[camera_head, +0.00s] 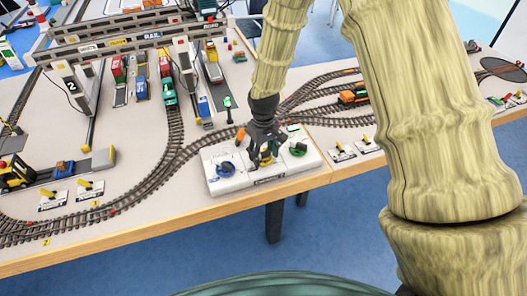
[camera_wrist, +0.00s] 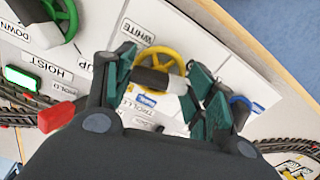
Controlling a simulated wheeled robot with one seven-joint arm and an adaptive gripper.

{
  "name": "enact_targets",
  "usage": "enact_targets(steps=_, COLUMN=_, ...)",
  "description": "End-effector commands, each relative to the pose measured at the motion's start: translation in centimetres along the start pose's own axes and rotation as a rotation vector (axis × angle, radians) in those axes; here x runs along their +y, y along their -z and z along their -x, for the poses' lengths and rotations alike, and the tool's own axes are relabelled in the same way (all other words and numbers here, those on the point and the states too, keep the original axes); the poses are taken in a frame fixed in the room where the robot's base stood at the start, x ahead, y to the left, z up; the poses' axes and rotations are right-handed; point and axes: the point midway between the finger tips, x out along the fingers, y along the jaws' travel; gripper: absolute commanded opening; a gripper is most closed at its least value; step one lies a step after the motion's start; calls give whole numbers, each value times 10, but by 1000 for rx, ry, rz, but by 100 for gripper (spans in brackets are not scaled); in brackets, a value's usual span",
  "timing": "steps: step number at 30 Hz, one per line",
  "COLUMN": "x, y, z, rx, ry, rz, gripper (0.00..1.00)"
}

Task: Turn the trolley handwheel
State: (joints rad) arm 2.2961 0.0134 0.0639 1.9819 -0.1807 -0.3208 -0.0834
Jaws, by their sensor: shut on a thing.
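The trolley handwheel is the yellow wheel (camera_wrist: 155,57) in the middle of the wrist view, beside a partly hidden label reading "TROLL". A black and white crank handle (camera_wrist: 163,81) lies across it between my green fingers. My gripper (camera_wrist: 166,79) is shut on this handle. In the head view my gripper (camera_head: 264,146) reaches down to the middle of the white control panel (camera_head: 215,185). There it hides most of the yellow wheel.
A green handwheel (camera_head: 298,149) stands right of my gripper and a blue one (camera_head: 225,168) left of it. Model tracks (camera_head: 165,165) curve closely behind the panel. A gantry crane (camera_head: 130,40) stands at the back left. The table's front edge runs close before the panel.

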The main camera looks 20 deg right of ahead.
Motion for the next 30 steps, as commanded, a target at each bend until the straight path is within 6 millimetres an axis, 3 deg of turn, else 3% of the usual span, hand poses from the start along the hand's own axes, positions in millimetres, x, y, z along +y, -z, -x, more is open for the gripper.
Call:
enact_targets(steps=16, x=1, y=1, z=1, rx=2, ry=-1, rz=25, gripper=31)
enact_targets(steps=17, x=1, y=1, z=0, rx=2, ry=-1, rz=25, gripper=59)
enact_targets(steps=20, x=1, y=0, z=0, rx=1, ry=-1, rz=25, gripper=77)
enact_targets(steps=30, x=0, y=0, z=1, rx=1, ry=0, rz=24, gripper=77)
